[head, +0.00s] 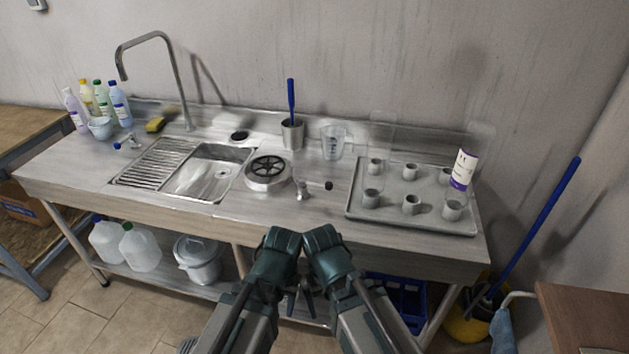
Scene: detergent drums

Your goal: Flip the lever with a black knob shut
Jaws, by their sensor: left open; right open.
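A small metal tap (303,190) stands on the steel counter, just right of the round drum lid. Its lever points to the right and ends in a black knob (328,185). My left gripper (282,240) and my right gripper (321,239) are side by side at the counter's front edge, nearer to me than the lever. Both are open and hold nothing that I can see; their fingertips are hard to make out. Neither touches the lever.
A round drum (268,185) with a black spoked top is left of the tap. A grey tray (415,225) with several cups and a white-and-purple bottle (462,168) is at right. A measuring jug (333,145) and brush holder (292,135) stand behind. The sink (215,175) is left.

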